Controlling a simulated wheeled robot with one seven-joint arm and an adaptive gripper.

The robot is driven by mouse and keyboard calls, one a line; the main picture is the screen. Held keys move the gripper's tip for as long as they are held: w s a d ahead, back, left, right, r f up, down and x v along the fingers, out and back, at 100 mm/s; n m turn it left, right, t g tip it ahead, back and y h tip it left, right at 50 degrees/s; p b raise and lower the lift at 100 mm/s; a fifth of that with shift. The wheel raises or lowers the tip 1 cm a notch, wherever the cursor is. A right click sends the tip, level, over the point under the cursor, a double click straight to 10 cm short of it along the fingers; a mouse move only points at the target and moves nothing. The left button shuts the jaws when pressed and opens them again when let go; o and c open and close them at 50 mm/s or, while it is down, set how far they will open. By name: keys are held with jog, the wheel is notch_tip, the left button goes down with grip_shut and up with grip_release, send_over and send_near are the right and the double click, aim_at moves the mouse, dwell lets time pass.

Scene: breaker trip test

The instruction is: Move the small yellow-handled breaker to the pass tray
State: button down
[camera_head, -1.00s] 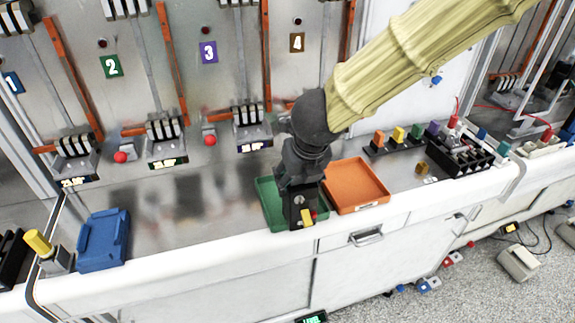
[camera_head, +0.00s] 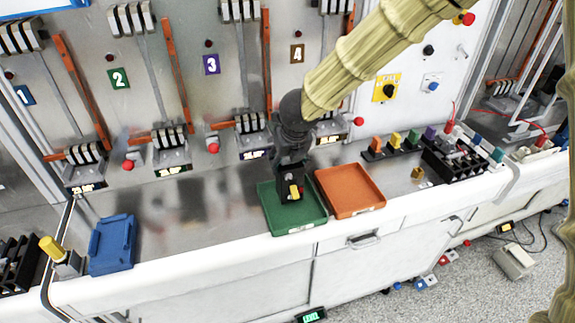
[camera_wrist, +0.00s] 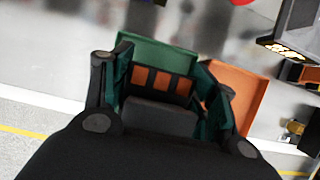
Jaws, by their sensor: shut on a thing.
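My gripper (camera_head: 290,180) is over the green tray (camera_head: 300,226) on the bench, pointing down. It is shut on the small breaker, a dark block with a yellow handle (camera_head: 294,191) and a small red spot. The breaker appears over the middle to back part of the green tray; I cannot tell whether it touches the tray floor. In the wrist view the fingers (camera_wrist: 158,88) stand on both sides of a dark body with orange patches (camera_wrist: 160,80). The green tray (camera_wrist: 150,52) shows behind them. The writing on its front label is too small to read.
An orange tray (camera_head: 350,190) stands close on the right. A blue tray (camera_head: 112,245) and a yellow-topped device (camera_head: 58,252) are at the left. Breakers with coloured handles (camera_head: 397,142) line the back right. The bench between the blue and green trays is clear.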

jog(key=shift+f, duration=1.4)
jog(key=shift+c, duration=2.2)
grip_release()
jog(key=shift+r, duration=0.15)
jog(key=shift+s+r, duration=0.1)
jog(key=shift+r, duration=0.3)
jog(key=b+v, duration=0.1)
jog(key=v, duration=1)
jog(key=shift+r, duration=0.15)
